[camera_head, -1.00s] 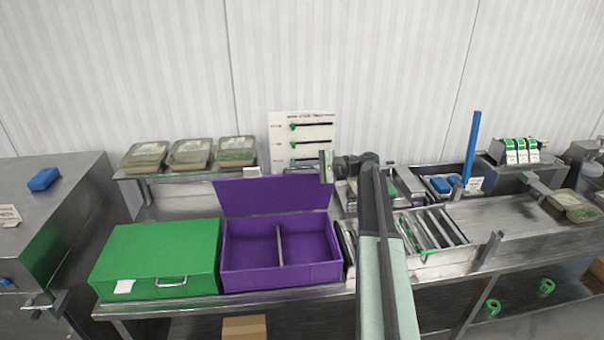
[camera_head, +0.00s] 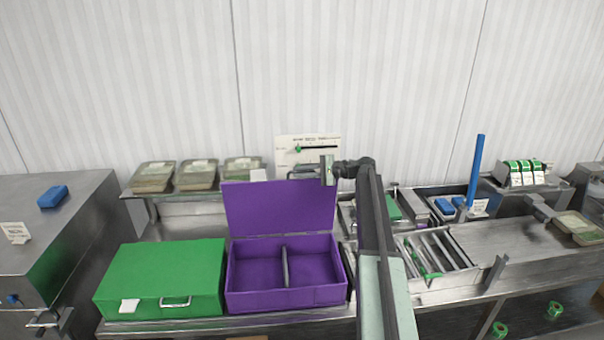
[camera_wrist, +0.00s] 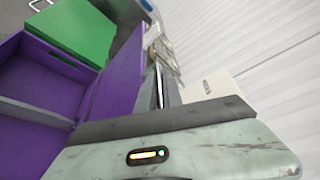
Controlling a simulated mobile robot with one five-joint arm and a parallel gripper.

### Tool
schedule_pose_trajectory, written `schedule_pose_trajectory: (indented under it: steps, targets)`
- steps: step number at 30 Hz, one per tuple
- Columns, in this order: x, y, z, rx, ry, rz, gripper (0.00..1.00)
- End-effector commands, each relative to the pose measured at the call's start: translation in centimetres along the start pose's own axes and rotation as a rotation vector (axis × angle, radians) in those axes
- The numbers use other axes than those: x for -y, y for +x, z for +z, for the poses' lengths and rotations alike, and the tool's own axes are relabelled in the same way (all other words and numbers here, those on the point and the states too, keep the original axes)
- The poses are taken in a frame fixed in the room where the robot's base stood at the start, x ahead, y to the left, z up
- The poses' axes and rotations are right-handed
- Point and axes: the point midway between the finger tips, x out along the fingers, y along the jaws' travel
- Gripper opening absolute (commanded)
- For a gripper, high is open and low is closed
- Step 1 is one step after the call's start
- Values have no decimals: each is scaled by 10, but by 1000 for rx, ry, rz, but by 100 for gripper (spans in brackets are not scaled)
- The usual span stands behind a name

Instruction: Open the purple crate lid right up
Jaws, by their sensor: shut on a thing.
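The purple crate (camera_head: 287,298) stands open on the bench, with a divider across its empty inside. Its lid (camera_head: 278,208) stands up at the back edge, close to upright. My gripper (camera_head: 327,171) is at the top right corner of the lid and is shut on it. In the wrist view the purple lid (camera_wrist: 112,85) runs up beside the jaws, and the crate's inside (camera_wrist: 35,85) shows at the left.
A closed green crate (camera_head: 160,280) stands left of the purple one. Filled trays (camera_head: 197,175) sit on a shelf behind. A white chart (camera_head: 305,150) stands behind the lid. A roller conveyor (camera_head: 432,252) and a blue post (camera_head: 475,170) are on the right.

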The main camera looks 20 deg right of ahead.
Motion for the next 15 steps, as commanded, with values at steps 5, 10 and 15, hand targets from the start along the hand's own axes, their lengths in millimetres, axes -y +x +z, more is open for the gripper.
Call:
schedule_pose_trajectory:
  steps: [5, 10, 15]
  targets:
    - [0, -2, -1, -3, 0, 0, 19]
    - [0, -2, -1, -3, 0, 0, 32]
    - [0, -3, -1, -3, 0, 0, 32]
